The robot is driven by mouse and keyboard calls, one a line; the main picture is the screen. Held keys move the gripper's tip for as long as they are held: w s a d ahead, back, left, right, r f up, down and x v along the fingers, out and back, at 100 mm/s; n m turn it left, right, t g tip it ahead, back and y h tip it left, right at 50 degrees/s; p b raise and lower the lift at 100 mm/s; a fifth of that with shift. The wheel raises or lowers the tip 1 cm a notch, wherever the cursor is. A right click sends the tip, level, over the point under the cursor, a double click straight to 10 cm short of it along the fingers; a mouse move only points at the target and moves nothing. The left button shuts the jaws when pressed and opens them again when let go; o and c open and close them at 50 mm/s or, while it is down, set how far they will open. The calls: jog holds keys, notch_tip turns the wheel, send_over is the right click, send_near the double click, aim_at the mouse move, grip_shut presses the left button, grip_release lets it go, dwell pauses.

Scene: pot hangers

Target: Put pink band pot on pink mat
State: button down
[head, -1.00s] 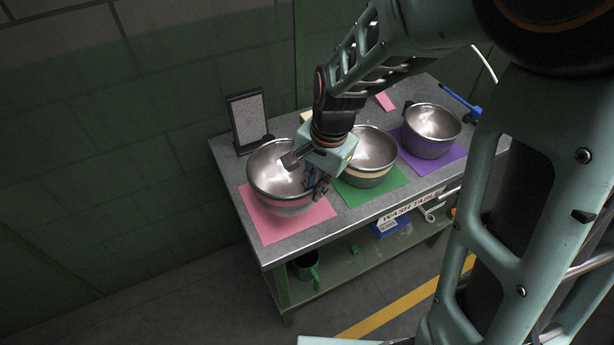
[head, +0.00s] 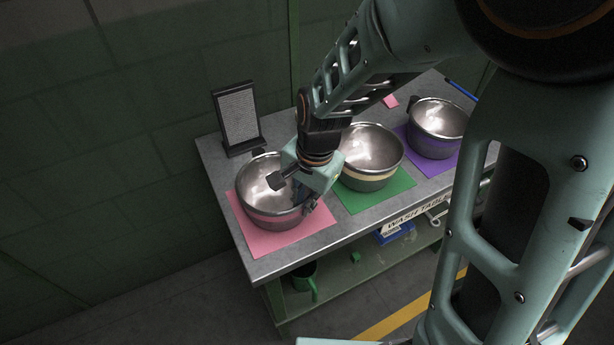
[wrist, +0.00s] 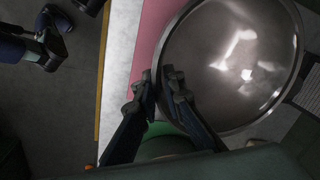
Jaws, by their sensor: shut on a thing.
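The pink band pot (head: 262,217) is a steel bowl with a pink stripe. It is upright over the pink mat (head: 268,244) at the left end of the table; I cannot tell whether its base touches the mat. My gripper (head: 311,204) is at the pot's right side, shut on its edge. In the wrist view my fingers (wrist: 161,80) are close together at the edge of the pot (wrist: 225,70), and a strip of the pink mat (wrist: 150,38) shows beside it. The exact grip point is partly hidden.
A yellow band pot (head: 370,180) stands on a green mat (head: 372,202), close to my gripper's right. A purple band pot (head: 432,148) stands on a purple mat (head: 437,165) farther right. A dark framed panel (head: 238,118) stands at the back left. The table's front edge (head: 290,264) is near.

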jog(key=shift+r, duration=0.1)
jog(key=c, duration=2)
grip_release()
jog(key=shift+c, duration=0.2)
notch_tip(320, 180, up, 12)
jog(key=s+d+p, duration=0.1)
jog(key=p, duration=0.8)
jog(key=shift+d+p, duration=0.2)
jog(key=shift+p, duration=0.15)
